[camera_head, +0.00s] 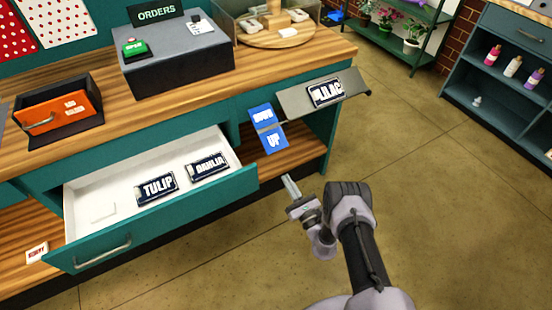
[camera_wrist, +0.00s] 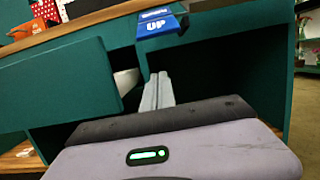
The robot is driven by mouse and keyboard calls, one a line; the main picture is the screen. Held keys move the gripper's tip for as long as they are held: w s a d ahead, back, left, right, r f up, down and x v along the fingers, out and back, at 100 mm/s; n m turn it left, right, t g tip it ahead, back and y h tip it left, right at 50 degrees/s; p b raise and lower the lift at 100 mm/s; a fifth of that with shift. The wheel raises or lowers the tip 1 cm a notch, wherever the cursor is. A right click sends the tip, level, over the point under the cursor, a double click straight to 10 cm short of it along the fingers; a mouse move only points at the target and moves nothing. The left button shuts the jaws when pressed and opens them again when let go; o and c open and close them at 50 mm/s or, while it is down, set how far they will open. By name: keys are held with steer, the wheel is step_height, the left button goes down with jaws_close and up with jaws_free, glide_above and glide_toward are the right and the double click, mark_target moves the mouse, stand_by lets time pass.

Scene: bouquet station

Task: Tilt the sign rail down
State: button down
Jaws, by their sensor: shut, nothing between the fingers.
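The sign rail (camera_head: 290,101) is a grey plate at the counter's right front, with a dark LILAC sign (camera_head: 325,92) on it. A blue two-part rocker (camera_head: 262,116) hangs just left of it. Its lower face reads UP; the upper label is too small to read surely. In the wrist view the rocker (camera_wrist: 160,25) stands just beyond my fingertips, with UP facing me. My gripper (camera_head: 288,182) is shut and empty, in front of and below the rocker, with its fingers pointing at the counter. In the wrist view its fingers (camera_wrist: 157,82) lie together, seemingly apart from the rocker.
An open white drawer (camera_head: 103,211) with TULIP (camera_head: 157,187) and DAHLIA (camera_head: 207,166) signs juts out left of my gripper. An orange-fronted bin (camera_head: 60,115) and a grey ORDERS box (camera_head: 178,60) stand on the counter. The floor to the right is clear.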

steer(key=b+x, duration=0.5)
steer(key=x, duration=0.5)
steer(key=r, duration=0.1)
steer(key=s+r, duration=0.1)
steer(key=s+d+r, duration=0.1)
steer(key=shift+r, duration=0.25)
steer(key=shift+d+r+p, duration=0.1)
steer(key=shift+r+p, duration=0.05)
steer(key=shift+p, duration=0.25)
